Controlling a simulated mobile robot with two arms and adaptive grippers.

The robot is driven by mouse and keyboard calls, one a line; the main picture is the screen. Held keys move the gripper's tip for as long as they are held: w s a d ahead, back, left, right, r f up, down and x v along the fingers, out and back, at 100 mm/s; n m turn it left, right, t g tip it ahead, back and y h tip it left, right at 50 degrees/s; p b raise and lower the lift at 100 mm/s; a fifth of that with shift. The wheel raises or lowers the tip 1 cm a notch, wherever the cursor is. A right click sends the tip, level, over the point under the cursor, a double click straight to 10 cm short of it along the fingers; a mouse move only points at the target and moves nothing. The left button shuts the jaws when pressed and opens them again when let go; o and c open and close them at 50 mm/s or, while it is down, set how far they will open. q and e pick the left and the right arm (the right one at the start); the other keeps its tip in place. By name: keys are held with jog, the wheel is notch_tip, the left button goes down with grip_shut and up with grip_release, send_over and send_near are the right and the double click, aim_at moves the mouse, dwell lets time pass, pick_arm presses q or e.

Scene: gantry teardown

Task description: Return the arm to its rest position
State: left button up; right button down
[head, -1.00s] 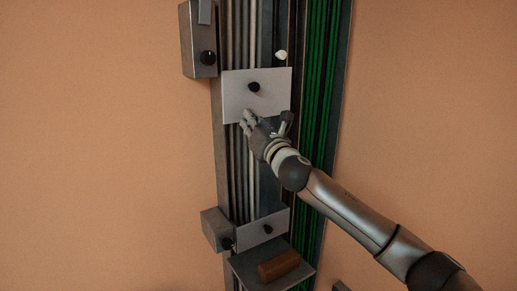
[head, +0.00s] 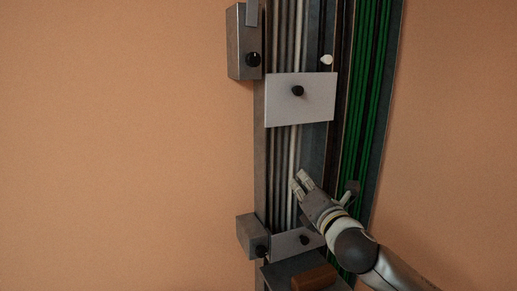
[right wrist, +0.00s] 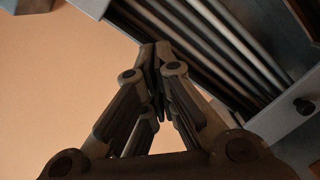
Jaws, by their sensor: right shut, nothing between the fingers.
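My right arm (head: 385,273) comes in from the lower right in the head view. My right gripper (head: 299,181) is shut and empty. It is in front of the gantry's vertical rods, below the upper white plate (head: 315,112) and above the lower plate (head: 285,246). In the right wrist view the fingertips (right wrist: 155,50) meet, with nothing between them. My left gripper is not in view.
The gantry column (head: 260,150) runs upright with green cables (head: 372,90) on its right. A grey box (head: 241,40) with a black knob is at upper left, another (head: 248,234) lower down. A brown block (head: 315,278) lies on the bottom shelf. Orange wall is bare at left.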

jog(key=s+d+f+m+g+h, duration=0.1)
jog(key=s+f+m+g, duration=0.1)
jog(key=s+f+m, duration=0.55)
jog(key=s+f+m+g+h, duration=0.1)
jog(key=s+f+m+g, duration=0.25)
jog(key=f, duration=0.65)
jog(key=s+d+f+m+g+h, duration=0.1)
jog(key=s+f+m+g, duration=0.1)
jog(key=s+f+m, duration=0.5)
jog(key=s+d+f+m+g, duration=0.2)
jog(key=s+f+m, duration=0.25)
jog(key=s, duration=0.35)
jog(key=s+d+f+m+g+h, duration=0.1)
jog(key=s+f+m+g, duration=0.2)
jog(key=s+f, duration=0.35)
jog(key=s+d+f+m+g, duration=0.2)
jog(key=s+f+m, duration=0.1)
jog(key=s, duration=0.6)
notch_tip(320, 180, down, 29)
jog(key=s+g+b, duration=0.2)
jog(key=b, duration=0.1)
jog(key=s+d+f+b, duration=0.3)
jog(key=s+f, duration=1.3)
jog(key=f, duration=0.2)
jog(key=shift+f+g+h, duration=0.3)
jog(key=shift+g, duration=0.05)
